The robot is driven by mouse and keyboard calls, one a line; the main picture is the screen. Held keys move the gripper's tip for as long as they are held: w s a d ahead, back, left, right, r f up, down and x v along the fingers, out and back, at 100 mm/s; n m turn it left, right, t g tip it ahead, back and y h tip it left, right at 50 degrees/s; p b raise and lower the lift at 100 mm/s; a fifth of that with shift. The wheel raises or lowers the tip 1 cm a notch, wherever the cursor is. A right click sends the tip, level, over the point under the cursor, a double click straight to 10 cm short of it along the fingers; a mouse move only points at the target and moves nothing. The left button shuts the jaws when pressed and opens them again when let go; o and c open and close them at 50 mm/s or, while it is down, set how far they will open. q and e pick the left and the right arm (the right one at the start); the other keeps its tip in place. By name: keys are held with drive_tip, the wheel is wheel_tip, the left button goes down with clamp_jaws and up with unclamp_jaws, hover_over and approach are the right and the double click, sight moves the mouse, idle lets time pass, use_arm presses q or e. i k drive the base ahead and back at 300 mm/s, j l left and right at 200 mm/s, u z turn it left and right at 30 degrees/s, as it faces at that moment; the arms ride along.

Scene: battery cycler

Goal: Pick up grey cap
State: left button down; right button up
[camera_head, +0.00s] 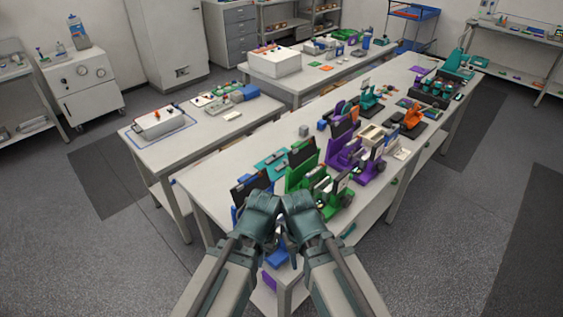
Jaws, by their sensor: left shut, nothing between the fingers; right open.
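My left gripper (262,203) and my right gripper (297,203) are side by side over the near end of the long table (200,180). The left one is shut and empty. The right one is open, with nothing seen in it; its fingertips are hard to make out. A small grey block-like piece (304,131) stands on the table's left part, well beyond both grippers. It may be the grey cap, but it is too small to be sure. No other clear grey cap shows, and my arms hide part of the near table end.
Green fixtures (301,168) and purple fixtures (343,150) crowd the table just beyond my grippers. A blue piece (277,258) lies near the front edge. An orange device (413,118) stands farther right. The table's left strip is mostly bare.

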sight(285, 163)
drive_tip(key=i+j, duration=0.15)
drive_tip(key=j, duration=0.2)
drive_tip(key=i+j, duration=0.15)
drive_tip(key=j, duration=0.25)
drive_tip(key=i+j, duration=0.2)
drive_tip(key=j, duration=0.15)
drive_tip(key=i+j, duration=0.15)
drive_tip(key=j, duration=0.2)
drive_tip(key=i+j, duration=0.15)
drive_tip(key=j, duration=0.2)
drive_tip(key=i+j, duration=0.15)
drive_tip(key=j, duration=0.25)
drive_tip(key=i+j, duration=0.2)
drive_tip(key=j, duration=0.15)
drive_tip(key=i+j, duration=0.15)
drive_tip(key=j, duration=0.2)
drive_tip(key=z, duration=1.4)
